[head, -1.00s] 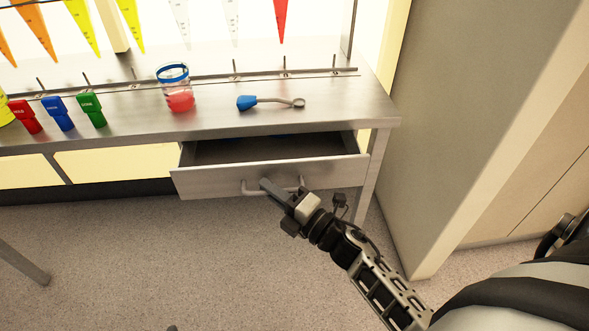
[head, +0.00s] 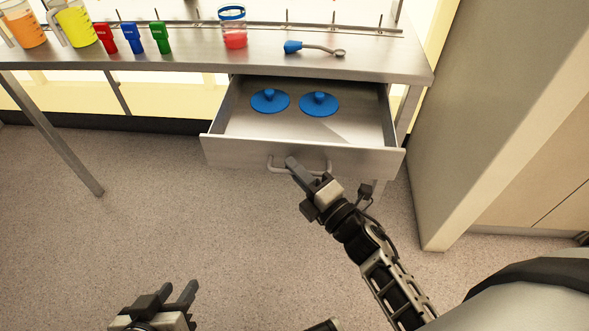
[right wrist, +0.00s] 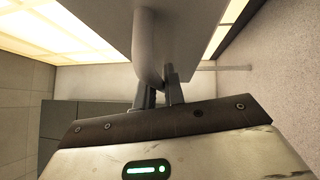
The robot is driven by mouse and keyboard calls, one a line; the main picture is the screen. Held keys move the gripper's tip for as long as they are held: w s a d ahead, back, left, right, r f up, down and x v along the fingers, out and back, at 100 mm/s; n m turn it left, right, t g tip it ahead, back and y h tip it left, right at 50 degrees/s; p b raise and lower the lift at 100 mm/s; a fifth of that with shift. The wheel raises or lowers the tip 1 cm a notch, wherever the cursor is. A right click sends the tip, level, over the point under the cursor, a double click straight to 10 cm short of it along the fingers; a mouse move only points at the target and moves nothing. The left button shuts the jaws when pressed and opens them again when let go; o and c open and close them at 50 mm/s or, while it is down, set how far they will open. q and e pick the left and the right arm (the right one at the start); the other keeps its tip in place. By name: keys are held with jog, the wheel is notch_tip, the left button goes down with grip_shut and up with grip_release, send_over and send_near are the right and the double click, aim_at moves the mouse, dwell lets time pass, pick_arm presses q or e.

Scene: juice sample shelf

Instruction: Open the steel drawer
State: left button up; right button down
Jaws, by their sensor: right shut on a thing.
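The steel drawer (head: 302,153) is pulled well out from under the steel bench. Its inside shows two round blue lids with knobs, a left one (head: 270,101) and a right one (head: 319,104). My right gripper (head: 294,168) is at the middle of the drawer's bar handle (head: 276,168) and shut on it. In the right wrist view the fingers (right wrist: 159,85) close around the handle (right wrist: 147,45). My left gripper (head: 179,294) is low in the head view, over the floor, with its fingers apart and nothing between them.
A wall or cabinet (head: 480,110) is close on the right. Floor is clear in front.

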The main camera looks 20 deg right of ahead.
jog(key=shift+d, duration=0.1)
jog(key=c, duration=1.8)
grip_release()
jog(key=shift+o, duration=0.2)
jog(key=v, duration=1.6)
jog(key=shift+r, duration=0.1)
